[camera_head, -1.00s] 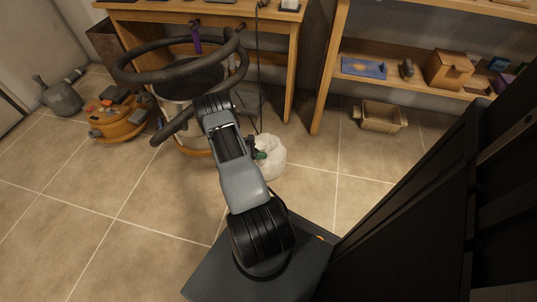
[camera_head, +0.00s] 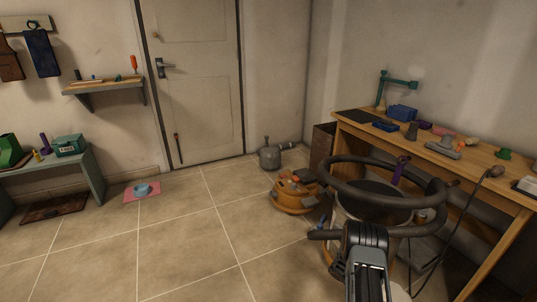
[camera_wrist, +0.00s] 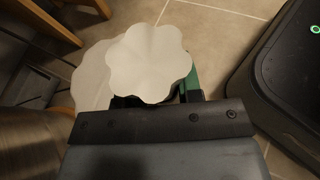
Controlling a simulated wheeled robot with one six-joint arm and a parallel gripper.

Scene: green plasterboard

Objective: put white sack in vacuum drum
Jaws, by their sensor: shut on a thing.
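In the wrist view the white sack (camera_wrist: 150,62) is right in front of my gripper (camera_wrist: 158,98), its lobed top facing the camera. My gripper is shut on the sack, and green shows beside the right finger. The vacuum drum (camera_head: 372,212) stands at lower right in the head view, a pale-sided drum with a dark open top and a thick black hose looped around it. A metal cylinder (camera_wrist: 28,130), probably the drum's side, shows at the wrist view's left edge. In the head view my arm covers part of the drum, and the gripper is hidden.
An orange tool caddy (camera_head: 295,192) and a grey canister (camera_head: 270,155) stand left of the drum. A wooden workbench (camera_head: 440,150) with tools and a hanging cord (camera_head: 450,225) is behind and right. Open tiled floor (camera_head: 190,240) lies to the left.

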